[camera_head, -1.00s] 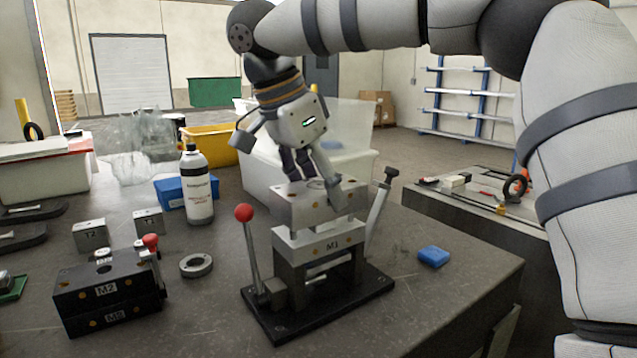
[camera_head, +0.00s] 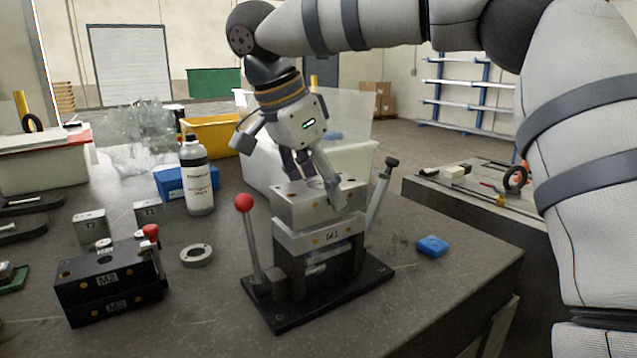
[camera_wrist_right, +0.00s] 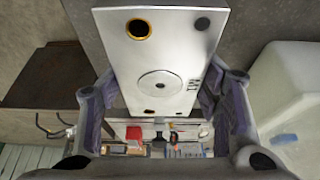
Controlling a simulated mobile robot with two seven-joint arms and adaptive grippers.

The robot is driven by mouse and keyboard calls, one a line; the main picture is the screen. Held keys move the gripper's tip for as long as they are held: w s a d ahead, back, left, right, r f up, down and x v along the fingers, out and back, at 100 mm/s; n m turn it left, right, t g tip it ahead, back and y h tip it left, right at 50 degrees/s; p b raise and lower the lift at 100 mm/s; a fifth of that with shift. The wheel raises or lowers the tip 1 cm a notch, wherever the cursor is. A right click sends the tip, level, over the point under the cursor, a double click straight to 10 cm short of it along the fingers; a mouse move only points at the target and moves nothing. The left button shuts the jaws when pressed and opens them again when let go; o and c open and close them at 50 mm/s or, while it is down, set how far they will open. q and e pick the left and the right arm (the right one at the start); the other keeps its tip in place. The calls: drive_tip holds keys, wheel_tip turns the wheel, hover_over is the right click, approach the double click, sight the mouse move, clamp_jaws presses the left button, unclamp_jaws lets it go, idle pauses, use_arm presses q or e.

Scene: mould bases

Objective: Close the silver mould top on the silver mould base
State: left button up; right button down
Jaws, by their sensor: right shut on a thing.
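The silver mould top (camera_head: 300,208) is a thick metal plate with round holes. It is above the silver mould base (camera_head: 318,240), marked M1, and looks roughly lined up with it. I cannot tell whether a thin gap remains between them. My right gripper (camera_head: 318,183) comes down from above and is shut on the mould top. In the right wrist view the mould top (camera_wrist_right: 155,55) lies between the two fingers, with a brass-ringed hole, a dark hole and a central disc showing. The base is mostly hidden there. My left gripper is out of view.
A red-knobbed lever (camera_head: 244,204) stands left of the base, and another lever (camera_head: 385,185) leans at its right. The front right is clear.

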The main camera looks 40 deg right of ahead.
drive_tip(key=shift+r, duration=0.1)
drive_tip(key=shift+c, duration=2.3)
unclamp_jaws()
drive_tip(key=v, duration=1.1)
drive_tip(key=shift+a+r, duration=0.25)
drive_tip(key=shift+r, duration=0.1)
